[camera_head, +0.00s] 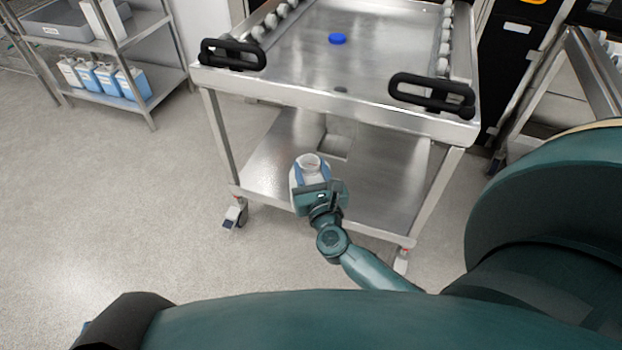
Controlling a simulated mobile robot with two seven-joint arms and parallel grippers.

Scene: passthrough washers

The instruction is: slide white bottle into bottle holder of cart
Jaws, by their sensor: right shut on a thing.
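The white bottle (311,166) is upright, with an open, uncapped neck, in front of the cart's lower shelf. The bottle's lower part is hidden behind the gripper. The steel cart (390,190) has a small rectangular holder or recess (336,145) on its lower shelf, just behind and to the right of the bottle. The bottle looks apart from it, though the depth is hard to judge. My left gripper is not in view.
Two black handles (232,54) (432,94) stick out from the cart's front edge. A shelf rack (140,55) with several blue-and-white jugs stands at left. The floor left of the cart is clear.

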